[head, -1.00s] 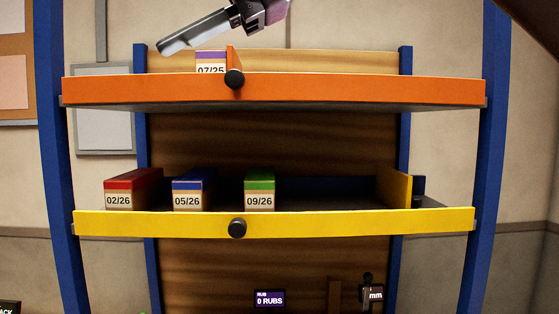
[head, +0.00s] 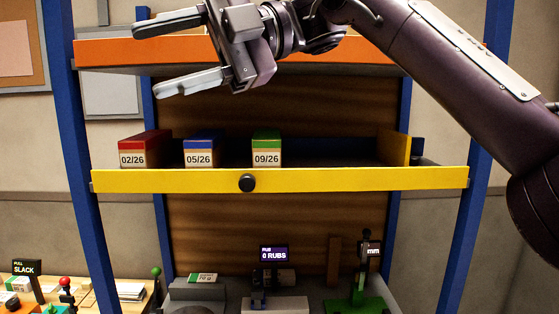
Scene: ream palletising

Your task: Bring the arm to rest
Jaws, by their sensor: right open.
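My right gripper (head: 175,52) is in the head view at the upper left, in front of the orange shelf front (head: 120,54). Its two fingers are spread apart and point left, with nothing between them. My right arm comes in from the right edge and hides much of the orange shelf and whatever stands on it. My left gripper is not in view.
Below, a yellow-fronted shelf (head: 350,181) holds a red ream labelled 02/26 (head: 133,159), a blue one labelled 05/26 (head: 199,159) and a green one labelled 09/26 (head: 267,158). Blue posts (head: 85,200) flank it. Lower down are a "0 RUBS" display (head: 274,253) and a cluttered bench.

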